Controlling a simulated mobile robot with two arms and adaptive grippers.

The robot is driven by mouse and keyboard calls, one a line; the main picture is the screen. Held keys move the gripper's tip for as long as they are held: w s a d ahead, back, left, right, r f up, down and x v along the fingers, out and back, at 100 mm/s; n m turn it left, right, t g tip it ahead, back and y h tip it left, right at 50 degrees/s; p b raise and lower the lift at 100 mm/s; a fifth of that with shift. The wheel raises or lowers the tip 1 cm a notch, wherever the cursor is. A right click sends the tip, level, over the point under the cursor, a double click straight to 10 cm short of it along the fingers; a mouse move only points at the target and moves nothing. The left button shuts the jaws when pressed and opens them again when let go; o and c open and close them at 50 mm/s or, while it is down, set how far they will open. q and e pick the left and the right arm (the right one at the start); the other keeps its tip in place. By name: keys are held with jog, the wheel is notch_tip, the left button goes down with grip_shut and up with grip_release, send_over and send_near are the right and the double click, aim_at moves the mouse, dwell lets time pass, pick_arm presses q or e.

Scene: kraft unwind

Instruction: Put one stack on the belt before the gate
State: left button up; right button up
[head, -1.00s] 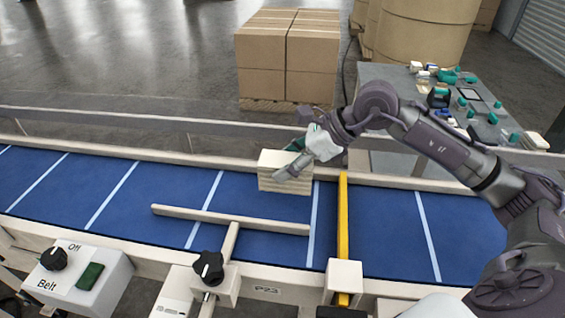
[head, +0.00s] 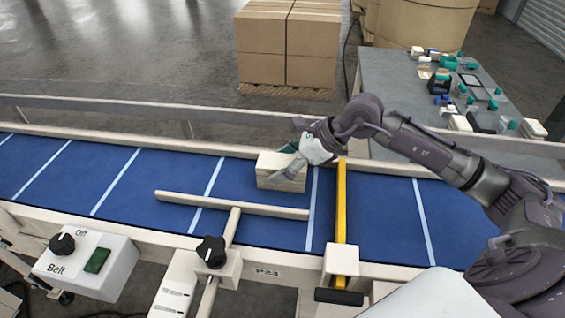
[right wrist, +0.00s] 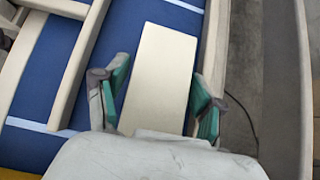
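One cream-coloured stack (head: 275,182) rests on the blue belt (head: 140,185), against the far side, left of the yellow gate bar (head: 340,205) and just left of a white line. My right gripper (head: 290,158) is over the stack's top right end. In the right wrist view the stack (right wrist: 160,75) lies between the green pads of my right gripper (right wrist: 160,100). The fingers are spread, with a narrow gap seen on each side of the stack. My left gripper is out of view.
A pale T-shaped guide (head: 230,206) crosses the belt in front of the stack. A grey table (head: 400,85) with small parts stands behind right. Boxes (head: 290,45) stand on a pallet behind.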

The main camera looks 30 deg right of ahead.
jog(key=shift+o, duration=0.6)
jog(key=shift+r, duration=0.25)
jog(key=shift+s+d+r, duration=0.1)
jog(key=shift+d, duration=0.2)
jog(key=b+v, duration=0.5)
jog(key=v, duration=0.6)
jog(key=shift+r, duration=0.2)
jog(key=shift+s+f, duration=0.1)
jog(key=shift+s, duration=0.05)
